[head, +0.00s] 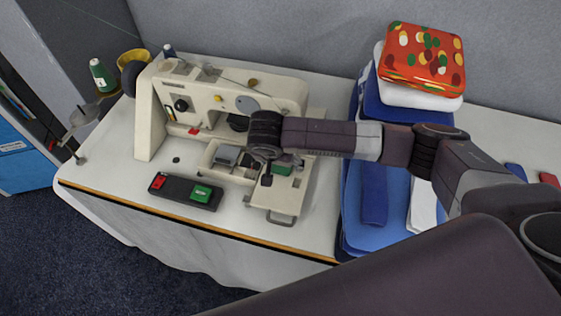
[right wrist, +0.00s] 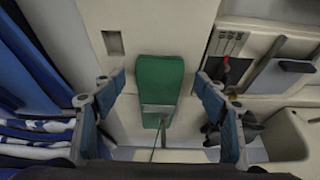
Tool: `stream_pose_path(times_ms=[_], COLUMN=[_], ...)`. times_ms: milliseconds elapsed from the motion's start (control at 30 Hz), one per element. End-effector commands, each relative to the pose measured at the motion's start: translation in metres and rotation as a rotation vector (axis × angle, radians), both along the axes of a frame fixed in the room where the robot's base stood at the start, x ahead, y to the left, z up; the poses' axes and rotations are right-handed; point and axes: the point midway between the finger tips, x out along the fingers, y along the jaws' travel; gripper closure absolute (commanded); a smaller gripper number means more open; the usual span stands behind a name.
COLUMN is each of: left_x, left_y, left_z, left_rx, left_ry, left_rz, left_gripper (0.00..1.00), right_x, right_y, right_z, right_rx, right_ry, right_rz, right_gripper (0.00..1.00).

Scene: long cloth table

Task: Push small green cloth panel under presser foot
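The small green cloth panel (right wrist: 160,78) lies flat on the pale machine bed in the right wrist view. In the head view part of it (head: 283,169) shows beside my right gripper (head: 266,160). My right gripper is open, its two fingers (right wrist: 160,105) apart on either side of the panel, with gaps to both sides. A small grey metal piece (right wrist: 157,109), perhaps the presser foot, crosses the panel's lower part; I cannot tell how they touch. The cream sewing machine (head: 175,90) stands on the table; my right forearm hides part of it. My left gripper is not in view.
A dark control box (head: 186,191) with red and green buttons lies in front of the machine. Stacked blue and white cloths (head: 374,195) stand to the right, topped by a patterned red cushion (head: 421,56). A green thread cone (head: 102,75) is at left.

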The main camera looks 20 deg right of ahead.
Motion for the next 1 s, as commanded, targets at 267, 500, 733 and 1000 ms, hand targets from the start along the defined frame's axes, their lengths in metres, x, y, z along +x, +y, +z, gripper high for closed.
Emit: stream_pose_path(times_ms=[267, 500, 733, 1000], left_x=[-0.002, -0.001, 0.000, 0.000], left_y=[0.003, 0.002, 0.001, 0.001], left_z=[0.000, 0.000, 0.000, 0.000], left_rx=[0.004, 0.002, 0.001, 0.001], left_ry=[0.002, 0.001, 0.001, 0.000], left_rz=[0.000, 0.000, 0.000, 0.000], left_gripper=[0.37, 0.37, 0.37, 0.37], right_x=[-0.001, -0.014, -0.029, -0.037], right_y=[0.002, 0.012, 0.022, 0.026], right_z=[0.005, 0.043, 0.086, 0.110], right_rx=[0.002, 0.005, 0.003, 0.000], right_ry=[-0.002, -0.002, -0.001, 0.000], right_rz=[0.001, 0.003, 0.002, 0.000], right_gripper=[0.34, 0.34, 0.34, 0.34])
